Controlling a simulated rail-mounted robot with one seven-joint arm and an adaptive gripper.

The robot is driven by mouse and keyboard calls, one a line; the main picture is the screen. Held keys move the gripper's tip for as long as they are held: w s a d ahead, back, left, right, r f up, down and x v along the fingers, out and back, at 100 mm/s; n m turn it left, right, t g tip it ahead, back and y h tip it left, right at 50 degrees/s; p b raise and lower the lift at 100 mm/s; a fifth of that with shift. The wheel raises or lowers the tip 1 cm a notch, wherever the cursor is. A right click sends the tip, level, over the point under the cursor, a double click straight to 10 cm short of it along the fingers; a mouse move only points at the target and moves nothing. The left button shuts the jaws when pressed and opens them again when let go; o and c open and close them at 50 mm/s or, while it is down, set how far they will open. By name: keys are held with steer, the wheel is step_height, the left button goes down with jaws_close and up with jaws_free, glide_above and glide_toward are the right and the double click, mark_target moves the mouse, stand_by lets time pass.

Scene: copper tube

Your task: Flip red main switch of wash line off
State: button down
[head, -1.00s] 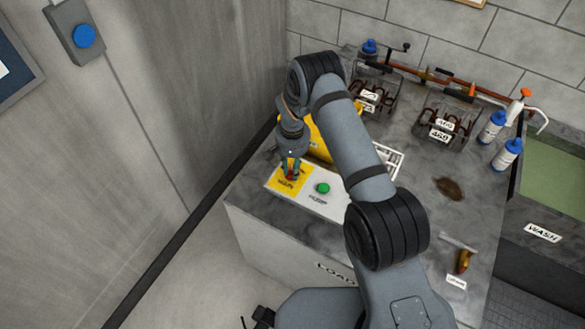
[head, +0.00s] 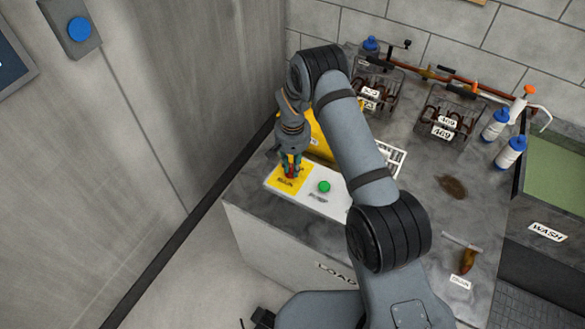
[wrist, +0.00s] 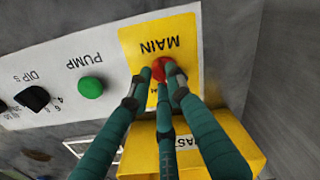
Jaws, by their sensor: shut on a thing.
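The red main switch (wrist: 160,70) is on a yellow plate marked MAIN (wrist: 188,48), at the end of a white control panel (wrist: 60,60). In the head view the yellow plate (head: 277,180) lies at the front left of the counter. My gripper (head: 290,172) points down over the plate. In the wrist view its teal fingers (wrist: 158,80) are shut on the red switch, which they partly cover. Whether the switch stands at on or off cannot be told.
A green pump button (head: 324,187) sits right of the switch, and a black dial (wrist: 32,98) is farther along the panel. A yellow bin (head: 325,140) stands close behind my gripper. Wire baskets (head: 445,115), bottles (head: 509,152) and a wash basin (head: 555,165) are farther right.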

steer(key=c, duration=1.7)
jaws_free()
steer(key=shift+o, duration=0.6)
steer(key=shift+r, duration=0.1)
step_height(320, 180, up, 12)
step_height(320, 180, down, 12)
steer(key=shift+r, duration=0.1)
steer(key=shift+m+p, duration=0.5)
steer(key=shift+p, duration=0.45)
steer(key=shift+m+p, duration=0.3)
steer(key=shift+p, duration=0.05)
